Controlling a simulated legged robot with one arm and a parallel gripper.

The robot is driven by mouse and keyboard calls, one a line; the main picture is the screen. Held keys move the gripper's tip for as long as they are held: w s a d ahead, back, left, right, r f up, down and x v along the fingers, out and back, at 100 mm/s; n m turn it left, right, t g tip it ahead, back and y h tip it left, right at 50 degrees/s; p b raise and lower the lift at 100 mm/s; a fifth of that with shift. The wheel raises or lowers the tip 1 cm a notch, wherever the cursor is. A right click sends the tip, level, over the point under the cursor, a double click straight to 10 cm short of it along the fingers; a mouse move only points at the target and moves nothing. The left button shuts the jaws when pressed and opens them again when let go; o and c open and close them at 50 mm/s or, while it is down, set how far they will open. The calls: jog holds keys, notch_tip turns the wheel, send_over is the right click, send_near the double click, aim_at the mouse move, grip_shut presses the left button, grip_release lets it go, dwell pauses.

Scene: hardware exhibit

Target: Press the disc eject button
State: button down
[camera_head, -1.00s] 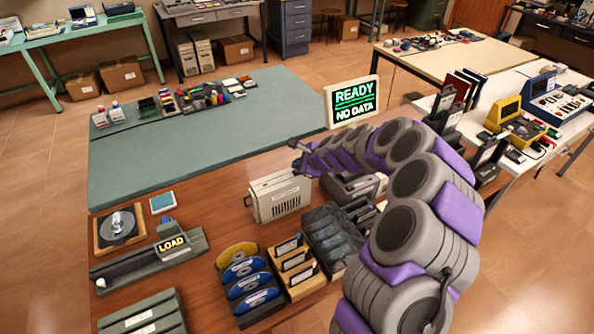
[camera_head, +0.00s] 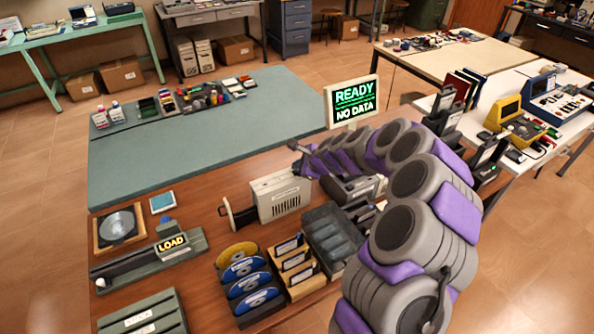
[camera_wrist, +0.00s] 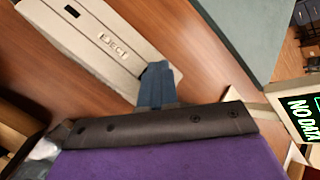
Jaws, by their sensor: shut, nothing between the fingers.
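The beige drive unit (camera_head: 280,197) stands on the wooden bench, with vent slots on its side. A dark tray with a pale rounded end (camera_head: 230,215) sticks out of its left end. In the wrist view the drive's top (camera_wrist: 95,40) shows a label, partly legible as "EJECT" (camera_wrist: 113,42), and a small dark rectangle (camera_wrist: 73,9). I cannot tell whether that rectangle is the button. My gripper (camera_wrist: 156,72) has its blue-grey fingers together and empty, beside the drive's lower right edge in that view. Contact cannot be told. In the head view my gripper (camera_head: 300,163) is just above the drive's back right.
A sign reading "READY NO DATA" (camera_head: 353,102) stands behind my arm. A LOAD fixture (camera_head: 172,244), a square plate with a grey disc (camera_head: 119,226) and a disc rack (camera_head: 250,280) lie left and front. The green mat (camera_head: 200,150) is mostly clear.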

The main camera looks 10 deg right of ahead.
jog(key=shift+r, duration=0.15)
jog(key=shift+r+p, duration=0.7)
jog(key=shift+p, duration=0.15)
notch_tip(320, 180, up, 5)
jog(key=p, duration=0.4)
jog(key=shift+p, duration=0.3)
dwell(0.5)
